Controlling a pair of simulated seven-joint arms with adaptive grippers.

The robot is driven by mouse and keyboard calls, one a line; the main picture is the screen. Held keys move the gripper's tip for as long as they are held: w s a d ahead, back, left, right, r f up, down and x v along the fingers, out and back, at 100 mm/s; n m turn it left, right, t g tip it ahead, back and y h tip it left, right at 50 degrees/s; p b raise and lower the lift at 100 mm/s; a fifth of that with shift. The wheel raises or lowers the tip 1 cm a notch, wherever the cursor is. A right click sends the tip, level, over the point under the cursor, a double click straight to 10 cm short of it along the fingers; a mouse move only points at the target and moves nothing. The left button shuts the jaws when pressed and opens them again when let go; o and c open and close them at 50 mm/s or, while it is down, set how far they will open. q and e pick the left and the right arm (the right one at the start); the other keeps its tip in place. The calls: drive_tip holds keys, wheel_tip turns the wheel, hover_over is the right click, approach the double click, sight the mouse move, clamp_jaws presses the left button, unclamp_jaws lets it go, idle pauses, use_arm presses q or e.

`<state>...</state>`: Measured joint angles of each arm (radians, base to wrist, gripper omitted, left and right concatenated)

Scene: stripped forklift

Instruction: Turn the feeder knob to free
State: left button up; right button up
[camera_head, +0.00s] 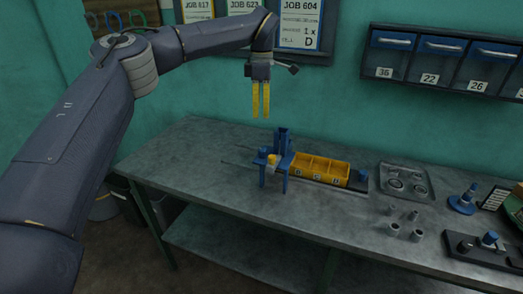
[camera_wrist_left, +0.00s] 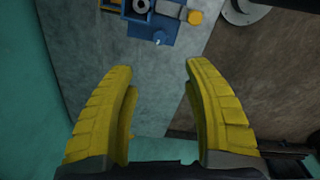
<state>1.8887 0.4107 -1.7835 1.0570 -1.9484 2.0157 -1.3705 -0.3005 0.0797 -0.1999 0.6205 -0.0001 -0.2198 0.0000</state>
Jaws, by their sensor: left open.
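The blue feeder (camera_head: 283,142) stands upright on the workbench, at the left end of a yellow bin row. A small yellow knob-like part (camera_head: 272,159) is on its front left side. The wrist view shows the blue feeder (camera_wrist_left: 150,22) at the top edge, partly cut off, with the yellow knob-like part (camera_wrist_left: 195,17) at its right. Its setting cannot be read. My left gripper (camera_head: 261,115) has its yellow fingers pointing down, above the feeder and apart from it. In the wrist view the gripper (camera_wrist_left: 158,75) is open and empty. My right gripper is not in view.
The yellow bins (camera_head: 320,170) with letter labels sit right of the feeder. A metal tray (camera_head: 407,180), several grey cylinders (camera_head: 393,228) and a blue stand (camera_head: 463,202) are farther right. Job sheets (camera_head: 300,25) hang behind my arm.

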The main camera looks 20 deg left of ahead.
sight(261, 149)
use_arm(q)
wheel_tip(261, 149, down, 16)
drive_tip(key=shift+r, duration=0.1)
idle(0.5)
